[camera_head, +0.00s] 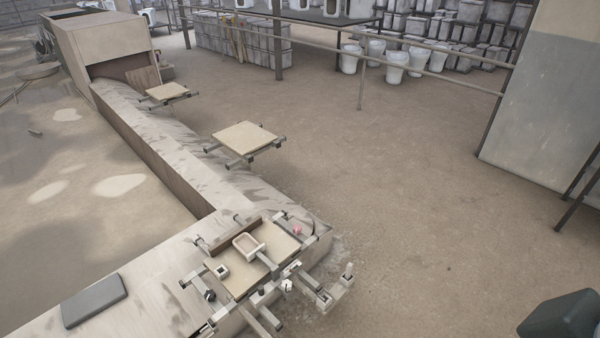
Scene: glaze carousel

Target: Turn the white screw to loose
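A work board (240,286) on metal arms stands at the corner of the low wall, in the lower middle of the head view. A small white piece (287,285) sits on the metal fittings at the board's front right edge. It may be the white screw, but it is too small to tell, and I cannot see how tight it is. A dark round knob (209,295) is at the board's front left. Neither of my grippers shows in the view.
On the board lie a pale rectangular frame (248,246), a small white block (221,270) and a pink piece (297,230). Other boards (244,138) stand farther along the low wall (150,130). A dark grey pad (94,300) lies at left.

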